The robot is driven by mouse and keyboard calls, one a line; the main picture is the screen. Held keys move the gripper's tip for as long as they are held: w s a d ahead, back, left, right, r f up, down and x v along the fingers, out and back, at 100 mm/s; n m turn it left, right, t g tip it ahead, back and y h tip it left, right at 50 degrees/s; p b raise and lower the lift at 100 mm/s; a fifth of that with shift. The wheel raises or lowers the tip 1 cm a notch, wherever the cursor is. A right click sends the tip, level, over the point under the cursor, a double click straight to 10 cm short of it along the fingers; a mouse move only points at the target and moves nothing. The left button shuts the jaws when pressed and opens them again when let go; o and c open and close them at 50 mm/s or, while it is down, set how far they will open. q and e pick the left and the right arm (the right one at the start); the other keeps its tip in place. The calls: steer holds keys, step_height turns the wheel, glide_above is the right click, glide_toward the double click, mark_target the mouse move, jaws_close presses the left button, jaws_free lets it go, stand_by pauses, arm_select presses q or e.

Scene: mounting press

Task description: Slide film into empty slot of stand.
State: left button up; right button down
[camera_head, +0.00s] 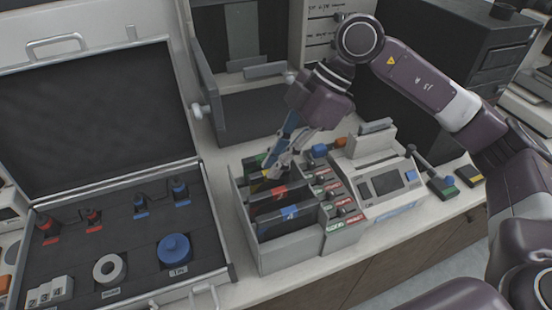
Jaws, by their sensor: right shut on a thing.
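The grey stand (287,257) stands on the counter in the middle of the view. Its slots hold dark films with coloured marks. One film with a red mark (279,192) and one with a blue mark (288,214) sit toward the front. Green and yellow marks show farther back, partly behind my gripper. My right gripper (276,168) points down at the back part of the stand and is shut on a film there. The fingers hide most of that film, so how deep it sits cannot be told. My left gripper is not in view.
An open case (120,240) with plugs, rings and a blue disc lies to the left. A grey device with a screen (384,182) stands right of the stand, beside a row of labelled knobs. A dark press-like frame (252,112) stands behind. The counter's front edge is close.

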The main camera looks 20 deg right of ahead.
steer(key=c, duration=1.9)
jaws_free()
steer(key=v, duration=1.2)
